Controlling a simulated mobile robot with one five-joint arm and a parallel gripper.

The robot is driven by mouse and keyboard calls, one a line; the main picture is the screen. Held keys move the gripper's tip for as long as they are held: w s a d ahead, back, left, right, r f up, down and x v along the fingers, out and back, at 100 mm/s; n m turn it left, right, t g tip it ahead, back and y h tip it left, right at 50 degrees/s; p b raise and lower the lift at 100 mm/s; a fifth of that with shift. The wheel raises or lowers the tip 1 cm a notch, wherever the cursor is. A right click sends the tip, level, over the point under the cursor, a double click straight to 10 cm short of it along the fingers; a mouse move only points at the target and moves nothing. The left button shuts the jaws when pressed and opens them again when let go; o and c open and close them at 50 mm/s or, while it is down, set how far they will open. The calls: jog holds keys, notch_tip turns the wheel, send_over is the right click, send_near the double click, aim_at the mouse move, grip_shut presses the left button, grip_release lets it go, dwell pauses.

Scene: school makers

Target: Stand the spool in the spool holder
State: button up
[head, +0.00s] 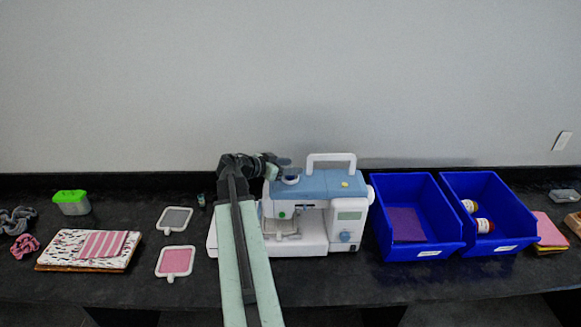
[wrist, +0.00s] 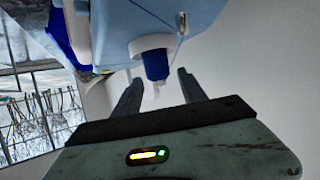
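The sewing machine (head: 325,196) stands on the dark counter. In the wrist view, a dark blue spool (wrist: 155,66) with a white end sits in the round white spool holder (wrist: 140,45) on the light blue machine body. The holder (head: 291,180) also shows at the machine's top left in the head view, where the spool is hard to make out. My gripper (wrist: 160,80) is open; its two dark fingers are apart, one on each side of the spool, with visible gaps. In the head view my arm hides part of the machine's left side.
Two blue bins (head: 416,245) (head: 502,238) stand right of the machine. Left are two small framed pieces (head: 174,262) (head: 174,219), a patterned stack (head: 70,246) and a green-lidded tub (head: 71,203). A small dark item (head: 201,200) stands near my arm. The wall is close behind.

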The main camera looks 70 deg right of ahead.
jog(key=shift+r, duration=0.15)
jog(key=p+v, duration=0.5)
jog(key=v, duration=0.7)
jog(key=shift+w, duration=0.1)
